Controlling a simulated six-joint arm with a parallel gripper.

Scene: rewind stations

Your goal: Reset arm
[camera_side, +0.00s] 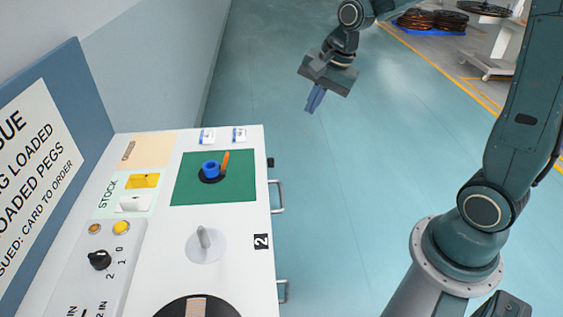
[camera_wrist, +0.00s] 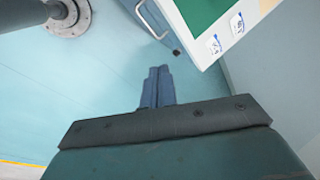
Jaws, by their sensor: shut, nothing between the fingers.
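My gripper (camera_side: 314,98) hangs over open floor, to the right of and beyond the workbench in the side view. Its two blue-grey fingers are together with nothing between them. In the wrist view my gripper (camera_wrist: 158,72) also shows shut, with floor behind the fingertips and the bench corner to the upper right. It touches nothing.
The white bench (camera_side: 255,222) carries a green mat (camera_side: 188,187) with a blue ring (camera_side: 210,168) and an orange stick (camera_side: 225,161), a grey peg (camera_side: 203,237), a black knob (camera_side: 99,260) and a yellow button (camera_side: 121,228). Handles (camera_side: 281,197) stick out from its side. The floor around my gripper is clear.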

